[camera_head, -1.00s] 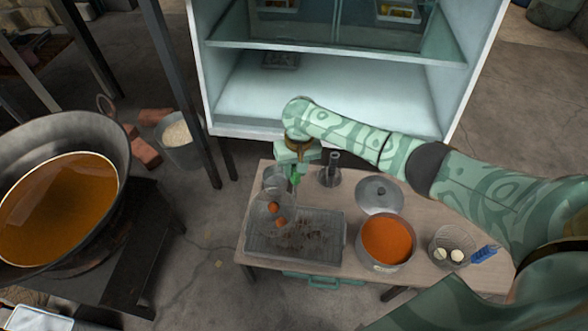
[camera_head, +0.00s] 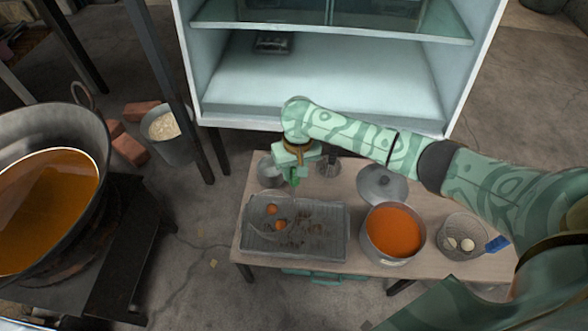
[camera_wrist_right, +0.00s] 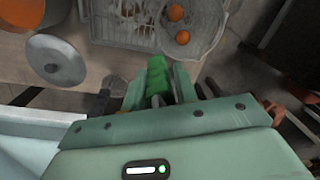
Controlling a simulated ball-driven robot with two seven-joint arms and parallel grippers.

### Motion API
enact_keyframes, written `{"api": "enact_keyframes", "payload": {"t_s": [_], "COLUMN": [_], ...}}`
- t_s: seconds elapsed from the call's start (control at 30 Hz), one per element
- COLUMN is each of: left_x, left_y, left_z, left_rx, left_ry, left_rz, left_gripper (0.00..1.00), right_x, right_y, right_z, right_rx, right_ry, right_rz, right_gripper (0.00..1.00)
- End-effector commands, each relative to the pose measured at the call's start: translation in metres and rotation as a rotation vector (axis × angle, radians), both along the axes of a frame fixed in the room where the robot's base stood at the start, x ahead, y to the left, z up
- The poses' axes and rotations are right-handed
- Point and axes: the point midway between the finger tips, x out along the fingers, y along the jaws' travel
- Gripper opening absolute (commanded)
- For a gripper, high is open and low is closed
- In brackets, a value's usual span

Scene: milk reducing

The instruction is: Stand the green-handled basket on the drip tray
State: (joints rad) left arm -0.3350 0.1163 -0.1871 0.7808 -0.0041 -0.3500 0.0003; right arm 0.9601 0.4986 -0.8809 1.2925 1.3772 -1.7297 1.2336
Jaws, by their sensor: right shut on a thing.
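The green-handled basket (camera_wrist_right: 207,28) is pale wire mesh with two orange pieces in it. In the head view, the orange pieces (camera_head: 281,225) show over the left part of the grey drip tray (camera_head: 335,246), and the mesh is faint. My right gripper (camera_head: 292,180) is at the tray's back edge, shut on the basket's green handle (camera_wrist_right: 157,75). The tray (camera_wrist_right: 110,28) also shows beside the basket in the wrist view. I cannot tell whether the basket's base touches the tray. My left gripper is out of view.
A pot of orange liquid (camera_head: 394,232) stands right of the tray, with a lid (camera_head: 382,184) behind it. A blue-handled basket (camera_head: 463,235) with pale round pieces is at the table's right end. A small metal cup (camera_head: 269,171) stands behind the tray. A large wok (camera_head: 100,135) is at left.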

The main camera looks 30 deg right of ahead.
Motion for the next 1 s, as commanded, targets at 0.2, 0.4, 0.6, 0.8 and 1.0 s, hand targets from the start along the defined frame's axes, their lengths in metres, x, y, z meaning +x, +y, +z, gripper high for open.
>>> {"api": "enact_keyframes", "payload": {"t_s": [0.2,0.4,0.6,0.8,1.0], "left_x": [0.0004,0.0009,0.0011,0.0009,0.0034], "left_y": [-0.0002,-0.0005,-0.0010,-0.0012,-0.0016], "left_z": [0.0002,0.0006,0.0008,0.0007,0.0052], "left_rx": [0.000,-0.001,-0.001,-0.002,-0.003], "left_ry": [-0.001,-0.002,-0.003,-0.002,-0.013], "left_rz": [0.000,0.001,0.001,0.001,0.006], "left_gripper": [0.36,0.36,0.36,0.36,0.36], "right_x": [0.0005,0.0005,0.0005,0.0002,0.0001], "right_y": [0.0008,0.0010,0.0005,0.0004,-0.0002], "right_z": [-0.0006,-0.0043,-0.0069,-0.0073,0.0010], "right_rx": [0.002,0.003,0.002,0.001,0.000], "right_ry": [-0.001,-0.002,-0.001,0.000,-0.002], "right_rz": [0.000,0.001,0.000,0.000,0.000], "right_gripper": [0.00,0.00,0.48,0.54,0.54]}}
